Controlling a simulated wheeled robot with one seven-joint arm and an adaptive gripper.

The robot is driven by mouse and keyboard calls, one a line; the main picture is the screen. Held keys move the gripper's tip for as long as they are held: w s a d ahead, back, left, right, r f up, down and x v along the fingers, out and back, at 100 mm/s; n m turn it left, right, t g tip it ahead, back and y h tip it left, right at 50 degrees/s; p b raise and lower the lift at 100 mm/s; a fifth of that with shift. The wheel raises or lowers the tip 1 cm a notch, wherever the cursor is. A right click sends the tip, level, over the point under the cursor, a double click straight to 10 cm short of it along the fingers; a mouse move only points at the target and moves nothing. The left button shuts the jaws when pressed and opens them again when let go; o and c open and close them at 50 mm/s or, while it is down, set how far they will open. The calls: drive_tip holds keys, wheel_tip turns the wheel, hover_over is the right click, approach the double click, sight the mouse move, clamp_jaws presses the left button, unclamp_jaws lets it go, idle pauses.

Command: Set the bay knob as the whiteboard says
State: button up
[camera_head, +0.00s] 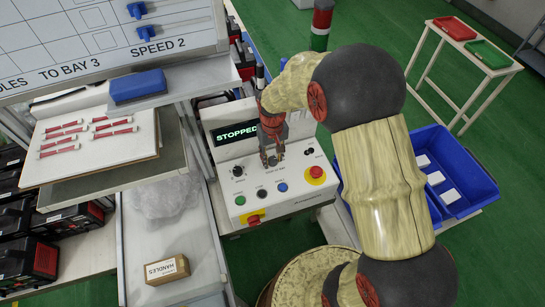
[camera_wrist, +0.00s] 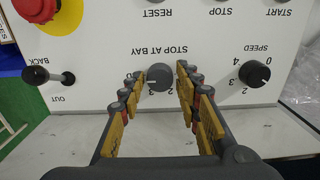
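The bay knob (camera_wrist: 158,77), grey and round, sits under "STOP AT BAY" on the white control panel (camera_head: 228,196). The wrist view shows the panel upside down. Digits 2 and 3 show beside the knob; its setting is unclear. My gripper (camera_wrist: 160,76) is open, its fingertips to either side of the knob in the picture; contact cannot be told. In the head view my gripper (camera_head: 271,160) hides the bay knob.
The black speed knob (camera_wrist: 255,73) is beside the bay knob. A black lever (camera_wrist: 48,76) marked BACK and OUT and a red emergency button (camera_head: 316,172) are on the other side. The panel's screen (camera_head: 236,133) reads "STOPPED". A blue crate (camera_head: 462,172) stands right.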

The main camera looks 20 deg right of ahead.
clamp_jaws()
drive_tip(key=shift+n, duration=0.4)
drive_tip(key=n+p, duration=0.2)
drive_tip(key=n, duration=0.2)
drive_tip(key=shift+n, duration=0.4)
drive_tip(key=n+p, duration=0.1)
drive_tip(key=n, duration=0.5)
idle(0.4)
drive_tip(key=shift+o, duration=1.9)
unclamp_jaws()
